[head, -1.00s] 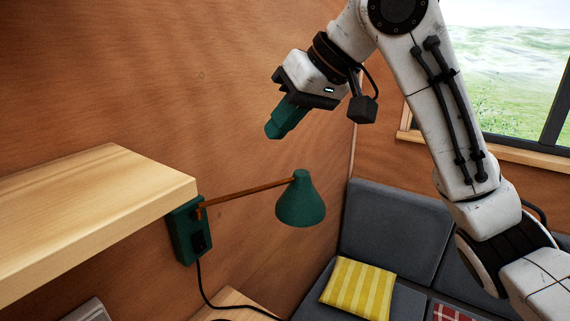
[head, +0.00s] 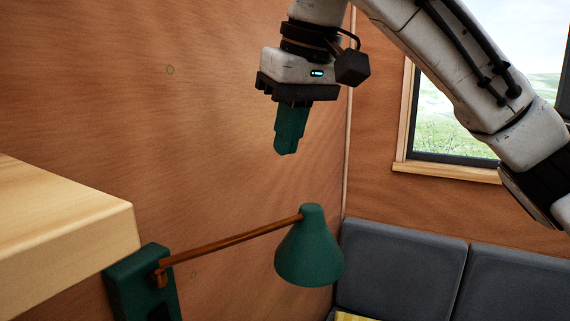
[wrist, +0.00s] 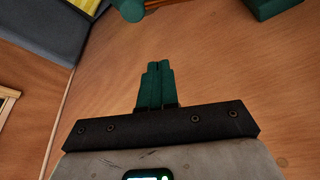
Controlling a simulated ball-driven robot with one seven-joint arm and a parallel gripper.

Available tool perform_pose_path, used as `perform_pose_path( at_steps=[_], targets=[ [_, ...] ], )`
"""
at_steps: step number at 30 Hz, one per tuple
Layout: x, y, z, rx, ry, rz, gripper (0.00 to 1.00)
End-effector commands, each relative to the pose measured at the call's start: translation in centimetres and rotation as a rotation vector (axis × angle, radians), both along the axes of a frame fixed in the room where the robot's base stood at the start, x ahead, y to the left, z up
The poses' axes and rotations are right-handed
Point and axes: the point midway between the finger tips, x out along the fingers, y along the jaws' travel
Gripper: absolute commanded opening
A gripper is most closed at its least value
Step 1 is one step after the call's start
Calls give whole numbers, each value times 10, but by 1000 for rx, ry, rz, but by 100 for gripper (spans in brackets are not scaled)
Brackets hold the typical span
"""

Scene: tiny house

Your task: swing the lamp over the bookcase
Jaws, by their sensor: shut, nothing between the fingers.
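The lamp has a green cone shade (head: 309,252) on a thin brown arm (head: 230,241), which runs left to a green wall mount (head: 145,285). The shade hangs at the right end of the arm, away from the wooden shelf. My gripper (head: 286,150) is shut and empty, pointing down above the lamp shade and apart from it. In the wrist view my closed green fingers (wrist: 157,70) show, with the shade's top (wrist: 131,10) and part of the brown arm (wrist: 165,3) at the upper edge. No bookcase is clearly identifiable; the shelf may be part of it.
A light wooden shelf (head: 70,215) juts in from the left above the wall mount. The wooden wall (head: 200,120) lies behind. A grey sofa (head: 400,265) stands at lower right beneath a window (head: 460,115). The space between gripper and shade is clear.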

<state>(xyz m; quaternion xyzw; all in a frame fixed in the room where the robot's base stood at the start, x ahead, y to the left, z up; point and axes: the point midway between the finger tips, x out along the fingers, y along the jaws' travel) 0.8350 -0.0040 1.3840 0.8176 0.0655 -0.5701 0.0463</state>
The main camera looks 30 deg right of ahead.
Motion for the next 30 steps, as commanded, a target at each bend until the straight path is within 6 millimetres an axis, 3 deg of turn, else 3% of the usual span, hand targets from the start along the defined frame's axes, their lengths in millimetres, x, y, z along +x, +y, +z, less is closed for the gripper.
perform_pose_path(
  at_steps=[14, 21, 30],
  targets=[
    [30, 7, -86, 3, 4, 5, 0],
    [0, 0, -87, 0, -1, 3, 0],
    [-9, -1, -90, 1, -1, 3, 0]
  ],
)
